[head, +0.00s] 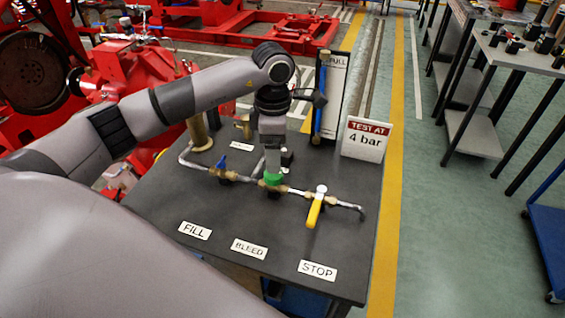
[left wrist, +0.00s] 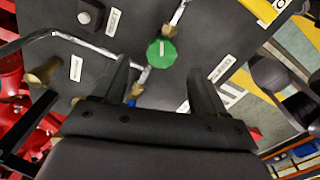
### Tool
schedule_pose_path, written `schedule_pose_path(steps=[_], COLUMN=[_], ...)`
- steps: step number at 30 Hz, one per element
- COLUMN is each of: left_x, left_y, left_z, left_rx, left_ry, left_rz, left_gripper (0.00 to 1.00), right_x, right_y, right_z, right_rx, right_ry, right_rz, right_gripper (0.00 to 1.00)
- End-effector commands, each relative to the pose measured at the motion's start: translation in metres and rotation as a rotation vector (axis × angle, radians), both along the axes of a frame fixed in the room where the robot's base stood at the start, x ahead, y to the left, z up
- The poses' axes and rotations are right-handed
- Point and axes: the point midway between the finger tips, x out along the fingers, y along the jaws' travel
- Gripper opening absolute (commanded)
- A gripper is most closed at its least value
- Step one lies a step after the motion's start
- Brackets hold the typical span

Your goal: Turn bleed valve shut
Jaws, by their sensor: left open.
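The bleed valve's round green knob (head: 273,179) sits on the pipe in the middle of the dark bench top, behind the BLEED label (head: 249,248). In the left wrist view the green knob (left wrist: 161,54) shows from above with a pale line on its top. My left gripper (head: 271,158) points down over the knob. In the left wrist view its two fingers (left wrist: 160,68) are apart, with the knob just past the tips and between their lines. Nothing is held. Whether a finger touches the knob cannot be told. My right gripper is not in view.
A blue-handled valve (head: 221,162) is on the pipe to the left and a yellow lever (head: 315,210) to the right. A "TEST AT 4 bar" sign (head: 366,139) and a gauge board (head: 331,92) stand behind. The bench front is clear except for labels.

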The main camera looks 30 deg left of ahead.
Motion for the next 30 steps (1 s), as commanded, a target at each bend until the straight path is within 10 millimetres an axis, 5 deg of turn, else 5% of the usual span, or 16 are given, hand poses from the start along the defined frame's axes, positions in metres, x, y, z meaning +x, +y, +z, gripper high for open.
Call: schedule_pose_path(steps=[9,21,22,27,30], left_x=[-0.001,0.000,0.000,0.000,0.000], left_y=[-0.002,-0.002,-0.002,-0.002,-0.002], left_z=[-0.048,-0.060,-0.060,-0.060,-0.060], left_rx=[-0.004,-0.005,-0.005,-0.006,-0.006], left_ry=[0.003,-0.001,-0.001,0.000,0.000], left_rz=[-0.001,-0.002,-0.002,-0.001,-0.002], left_gripper=[0.72,0.72,0.69,0.16,0.16], right_x=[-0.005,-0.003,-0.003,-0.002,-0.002], right_y=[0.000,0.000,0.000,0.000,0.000], right_z=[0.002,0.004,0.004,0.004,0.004], right_rx=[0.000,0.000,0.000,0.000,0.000], right_ry=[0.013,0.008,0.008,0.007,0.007], right_rz=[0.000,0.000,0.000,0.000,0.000], right_gripper=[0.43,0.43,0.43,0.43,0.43])
